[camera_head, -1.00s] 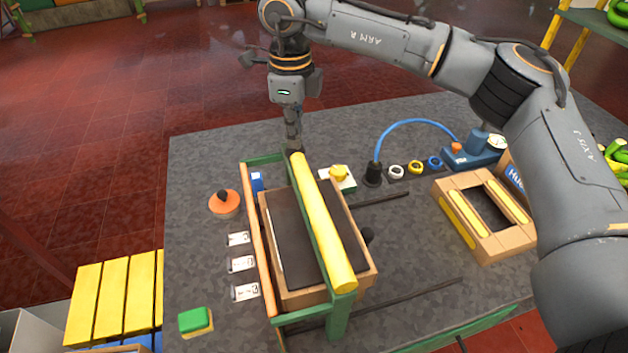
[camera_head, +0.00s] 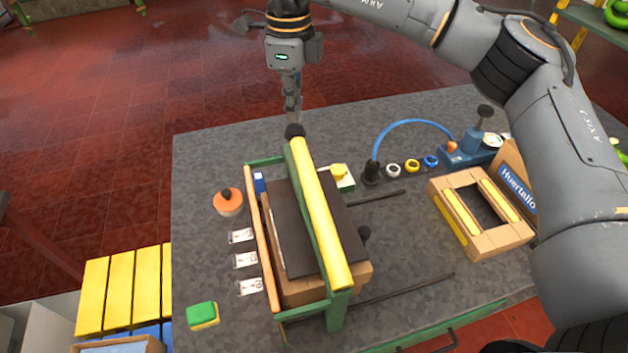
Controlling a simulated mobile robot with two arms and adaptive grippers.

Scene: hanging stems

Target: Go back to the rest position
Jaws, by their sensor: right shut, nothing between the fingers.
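My right gripper (camera_head: 292,112) points down just beyond the far end of the yellow bar, above the back edge of the grey table (camera_head: 390,280). It is shut with nothing visible in it, and its lowest part is partly hidden behind the black end of the bar. The yellow bar (camera_head: 322,220) lies along a green frame (camera_head: 337,312), over a box with a dark top (camera_head: 295,235). My right arm (camera_head: 560,120) reaches in from the right side. My left gripper is not in view.
An orange round object (camera_head: 228,203), white cards (camera_head: 246,260) and a green-yellow block (camera_head: 203,315) lie left of the frame. A blue hose (camera_head: 410,123), coloured rings (camera_head: 412,166) and a cardboard box (camera_head: 485,240) stand right. The table's back left is clear.

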